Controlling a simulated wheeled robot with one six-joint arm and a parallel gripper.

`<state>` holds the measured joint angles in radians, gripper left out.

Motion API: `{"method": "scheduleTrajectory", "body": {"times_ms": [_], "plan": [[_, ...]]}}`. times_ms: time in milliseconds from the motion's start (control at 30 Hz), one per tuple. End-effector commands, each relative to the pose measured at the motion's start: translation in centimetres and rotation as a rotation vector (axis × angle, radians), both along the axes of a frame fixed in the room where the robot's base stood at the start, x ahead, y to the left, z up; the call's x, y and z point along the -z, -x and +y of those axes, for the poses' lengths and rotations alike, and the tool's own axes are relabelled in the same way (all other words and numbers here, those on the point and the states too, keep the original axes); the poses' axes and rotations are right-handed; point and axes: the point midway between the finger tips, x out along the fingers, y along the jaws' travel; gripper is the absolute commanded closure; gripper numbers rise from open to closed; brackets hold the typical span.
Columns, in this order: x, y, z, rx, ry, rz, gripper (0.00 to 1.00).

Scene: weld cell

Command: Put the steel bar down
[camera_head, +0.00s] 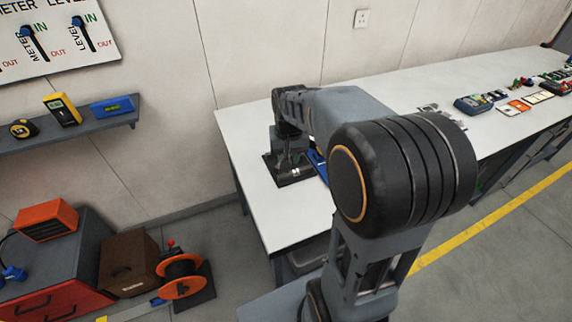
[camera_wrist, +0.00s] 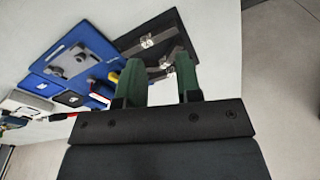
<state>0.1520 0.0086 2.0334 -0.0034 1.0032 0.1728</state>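My gripper (camera_wrist: 160,66) shows in the wrist view with two green fingers standing apart. My arm hides part of the bench. I cannot make out the steel bar for certain in either view.
A blue tray (camera_wrist: 40,68) with a grey plate and small tools lies left of the case in the wrist view. Meters and cards (camera_head: 515,107) lie along the far bench. A wall shelf (camera_head: 90,128) and a cable reel (camera_head: 181,276) are at left.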

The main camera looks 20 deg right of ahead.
Motion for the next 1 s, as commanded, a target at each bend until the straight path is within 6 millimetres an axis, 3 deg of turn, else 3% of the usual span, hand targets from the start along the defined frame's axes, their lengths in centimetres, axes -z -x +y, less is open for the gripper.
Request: {"method": "scheduleTrajectory", "body": {"times_ms": [33, 200, 267, 367, 433, 567, 1000], "plan": [[1.6, -2.3, -1.2, 0.082, -0.010, 0.030, 0.68], [3.6, -8.6, -4.2, 0.393, -0.034, 0.085, 0.68], [3.5, -10.2, -5.0, 0.499, -0.039, 0.091, 0.68], [1.9, -12.1, -5.5, 0.658, -0.048, 0.076, 0.68], [0.2, -12.6, -5.5, 0.748, -0.056, 0.058, 0.68], [0.1, -12.3, -5.3, 0.852, -0.057, 0.079, 0.68], [6.8, -12.1, -5.1, 0.889, -0.058, 0.085, 0.68]]}}
